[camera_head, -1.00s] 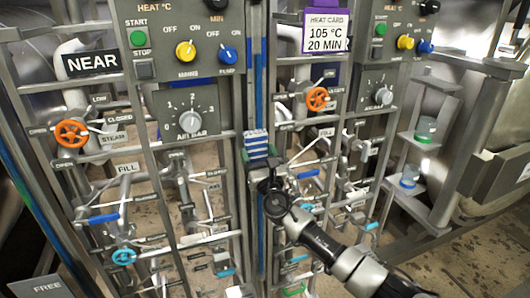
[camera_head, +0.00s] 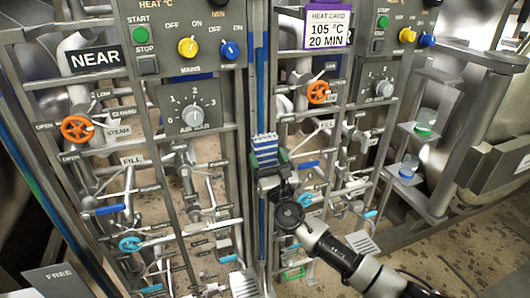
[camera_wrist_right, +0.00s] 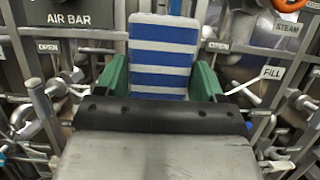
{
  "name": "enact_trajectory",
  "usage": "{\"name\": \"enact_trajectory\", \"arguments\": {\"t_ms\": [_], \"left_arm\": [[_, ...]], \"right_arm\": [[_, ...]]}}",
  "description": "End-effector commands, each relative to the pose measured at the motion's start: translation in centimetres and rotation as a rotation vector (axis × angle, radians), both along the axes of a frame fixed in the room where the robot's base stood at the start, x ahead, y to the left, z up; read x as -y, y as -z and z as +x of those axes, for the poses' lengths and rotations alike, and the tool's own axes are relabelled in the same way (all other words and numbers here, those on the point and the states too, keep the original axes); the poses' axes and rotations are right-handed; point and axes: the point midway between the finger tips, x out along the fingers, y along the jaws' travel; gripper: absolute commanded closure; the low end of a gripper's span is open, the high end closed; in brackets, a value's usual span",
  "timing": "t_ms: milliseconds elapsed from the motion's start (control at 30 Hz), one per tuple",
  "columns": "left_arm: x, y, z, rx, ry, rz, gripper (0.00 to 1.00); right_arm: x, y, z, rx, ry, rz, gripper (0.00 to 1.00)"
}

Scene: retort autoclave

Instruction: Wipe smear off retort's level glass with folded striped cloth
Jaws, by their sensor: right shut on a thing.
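The folded blue-and-white striped cloth (camera_head: 264,145) is held upright in my right gripper (camera_head: 266,158), in front of the gap between the two control panels. In the right wrist view the cloth (camera_wrist_right: 163,60) stands between the two green fingers, which are shut on it. A narrow upright blue column (camera_head: 259,75), apparently the level glass, runs above and below the cloth; the cloth hides part of it. I cannot tell whether cloth and glass touch. No smear can be made out. My left gripper is not in view.
Orange handwheels (camera_head: 77,128) (camera_head: 318,92), blue handles and pipes crowd both sides of the column. Panels with knobs (camera_head: 193,115) and a purple-edged heat card (camera_head: 327,30) are above. Jars (camera_head: 425,122) stand on shelves at right. Open floor lies at lower right.

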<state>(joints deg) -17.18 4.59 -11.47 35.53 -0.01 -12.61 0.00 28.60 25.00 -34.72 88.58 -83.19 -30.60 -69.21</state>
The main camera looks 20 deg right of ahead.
Motion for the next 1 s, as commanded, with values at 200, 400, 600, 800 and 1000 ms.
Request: {"name": "enact_trajectory", "arguments": {"t_ms": [200, 400, 600, 800, 1000], "left_arm": [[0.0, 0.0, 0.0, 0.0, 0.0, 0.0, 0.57], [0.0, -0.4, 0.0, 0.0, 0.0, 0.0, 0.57], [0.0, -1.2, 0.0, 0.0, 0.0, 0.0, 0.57], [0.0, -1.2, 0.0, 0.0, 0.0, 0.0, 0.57], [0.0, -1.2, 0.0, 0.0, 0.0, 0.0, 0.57]], "right_arm": [[0.0, 0.0, 0.0, 0.0, 0.0, 0.0, 0.51], [0.0, -0.1, -0.7, 0.0, -0.001, 0.0, 0.51], [0.0, -0.1, -2.5, -0.001, -0.002, 0.0, 0.51], [0.1, 0.0, -3.0, 0.001, 0.0, 0.0, 0.51], [0.1, 0.0, -3.0, 0.001, 0.0, 0.0, 0.51]]}}
